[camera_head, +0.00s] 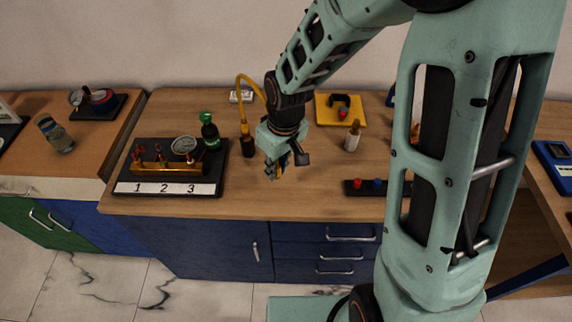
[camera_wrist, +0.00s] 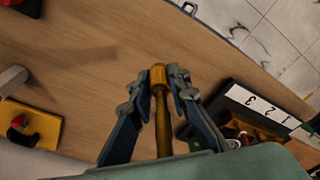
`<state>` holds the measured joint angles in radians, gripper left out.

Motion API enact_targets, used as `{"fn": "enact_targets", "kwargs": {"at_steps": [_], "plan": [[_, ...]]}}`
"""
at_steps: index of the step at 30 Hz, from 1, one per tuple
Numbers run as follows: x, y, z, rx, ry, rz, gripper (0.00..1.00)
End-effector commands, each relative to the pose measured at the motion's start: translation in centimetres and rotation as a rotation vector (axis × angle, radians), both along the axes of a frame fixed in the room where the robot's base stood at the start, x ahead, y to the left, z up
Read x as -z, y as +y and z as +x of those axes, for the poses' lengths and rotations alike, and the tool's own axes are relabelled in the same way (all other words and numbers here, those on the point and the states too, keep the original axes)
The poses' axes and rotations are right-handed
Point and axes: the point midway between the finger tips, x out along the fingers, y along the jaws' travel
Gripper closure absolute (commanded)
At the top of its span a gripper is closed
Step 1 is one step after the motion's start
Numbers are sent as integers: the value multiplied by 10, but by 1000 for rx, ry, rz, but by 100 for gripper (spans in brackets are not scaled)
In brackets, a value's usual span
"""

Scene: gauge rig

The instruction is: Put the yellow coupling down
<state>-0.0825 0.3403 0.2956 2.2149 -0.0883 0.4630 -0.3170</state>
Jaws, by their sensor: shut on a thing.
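The yellow coupling (camera_wrist: 158,76) is between the fingertips of my gripper (camera_wrist: 159,92) in the wrist view, with a thin yellow-brown stem or hose running back from it toward the palm. My gripper is shut on it. In the head view my gripper (camera_head: 277,172) hangs over the wooden bench (camera_head: 240,203), just right of the black gauge rig (camera_head: 212,185). The coupling is mostly hidden there by the fingers. I cannot tell its exact height above the bench. A yellow hose (camera_head: 241,87) arches from a black fitting (camera_head: 248,147) and passes behind my arm.
The rig carries a brass manifold, a gauge (camera_head: 183,145) and a strip numbered 1, 2, 3. Bare wood shows near the front edge.

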Motion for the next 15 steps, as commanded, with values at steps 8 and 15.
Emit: {"fn": "enact_targets", "kwargs": {"at_steps": [8, 15], "plan": [[46, -20, 27, 1, 2, 0, 100], [59, -26, 36, 1, 2, 0, 100]]}}
